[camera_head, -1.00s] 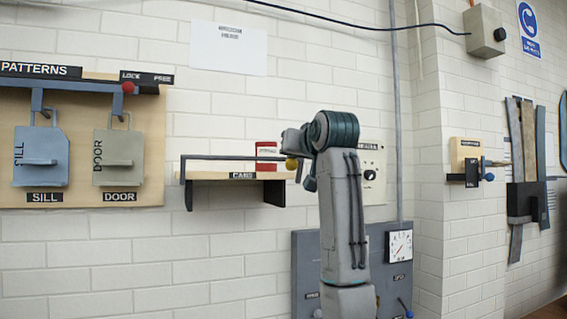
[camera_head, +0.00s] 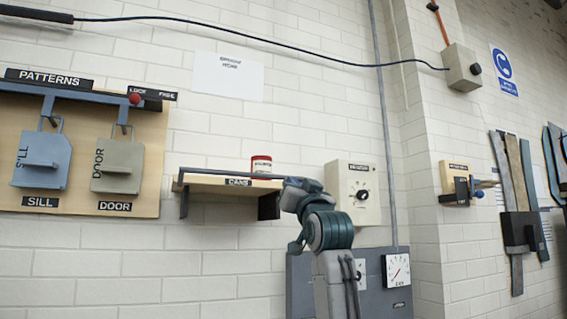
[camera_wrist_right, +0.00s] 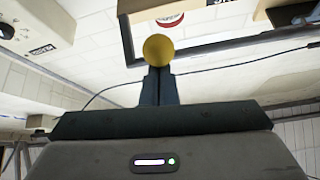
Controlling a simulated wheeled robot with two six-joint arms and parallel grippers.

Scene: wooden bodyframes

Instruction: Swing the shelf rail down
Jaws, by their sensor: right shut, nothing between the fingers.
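The shelf rail (camera_head: 225,172) is a thin dark bar along the front of the wooden shelf (camera_head: 205,185) marked CANS. In the head view it runs close to the shelf's top edge, and its right end is hidden behind my right gripper (camera_head: 290,184). The right wrist view, upside down, shows the rail (camera_wrist_right: 230,43) and its yellow ball knob (camera_wrist_right: 158,50). My right gripper (camera_wrist_right: 158,72) is shut and empty, its fingertips right at the knob; I cannot tell if they touch. A red and white can (camera_head: 261,166) stands on the shelf. My left gripper is out of view.
A pale box with a dial (camera_head: 352,190) is on the wall right of the shelf. A grey panel with a gauge (camera_head: 397,270) is below it. The patterns board (camera_head: 145,190) hangs at left.

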